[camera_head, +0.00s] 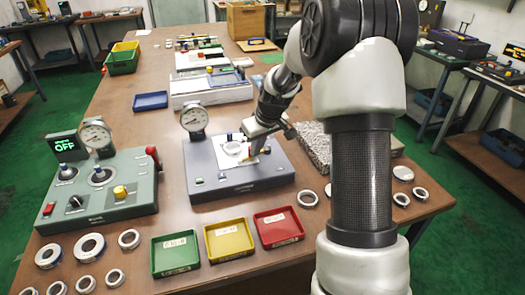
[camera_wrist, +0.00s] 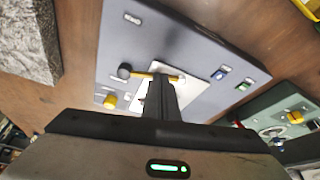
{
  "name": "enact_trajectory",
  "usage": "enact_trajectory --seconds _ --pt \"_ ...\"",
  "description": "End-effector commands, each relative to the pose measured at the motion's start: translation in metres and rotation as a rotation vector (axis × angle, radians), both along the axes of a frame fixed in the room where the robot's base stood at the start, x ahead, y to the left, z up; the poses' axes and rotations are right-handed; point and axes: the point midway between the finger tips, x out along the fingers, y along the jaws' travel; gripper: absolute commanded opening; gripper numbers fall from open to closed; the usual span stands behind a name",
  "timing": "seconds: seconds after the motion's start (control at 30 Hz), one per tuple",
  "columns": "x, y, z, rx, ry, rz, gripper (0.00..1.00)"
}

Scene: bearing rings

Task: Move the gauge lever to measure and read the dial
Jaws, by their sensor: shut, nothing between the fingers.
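The grey gauge base (camera_head: 225,178) stands mid-table, with a round white dial (camera_head: 193,118) upright at its back left. The dial's reading is too small to make out. A white plate (camera_head: 232,150) lies on the base. In the wrist view the base (camera_wrist: 125,45) shows a yellow-orange bar (camera_wrist: 145,74) with a dark knob (camera_wrist: 124,71) at its left end. I cannot tell for certain that this is the lever. My gripper (camera_head: 255,148) is shut and empty, pointing down over the plate. Its fingers (camera_wrist: 160,85) overlap the bar in the wrist view; contact is unclear.
A green device (camera_head: 100,190) with a second dial and an OFF display (camera_head: 65,147) stands left. Green (camera_head: 175,271), yellow (camera_head: 230,258) and red (camera_head: 280,242) trays lie in front. Several metal rings (camera_head: 90,247) lie around. A rough grey slab (camera_head: 315,142) lies right of the base.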

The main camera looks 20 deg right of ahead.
Motion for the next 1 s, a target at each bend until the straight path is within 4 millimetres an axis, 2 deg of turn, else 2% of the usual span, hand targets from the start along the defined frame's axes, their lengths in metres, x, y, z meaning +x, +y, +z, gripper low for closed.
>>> enact_trajectory --seconds 0.3,1.0 --pt "0.014 0.012 0.001 -0.002 -0.001 -0.221 0.00" --pt "0.023 0.016 0.000 0.001 -0.002 -0.221 0.00"
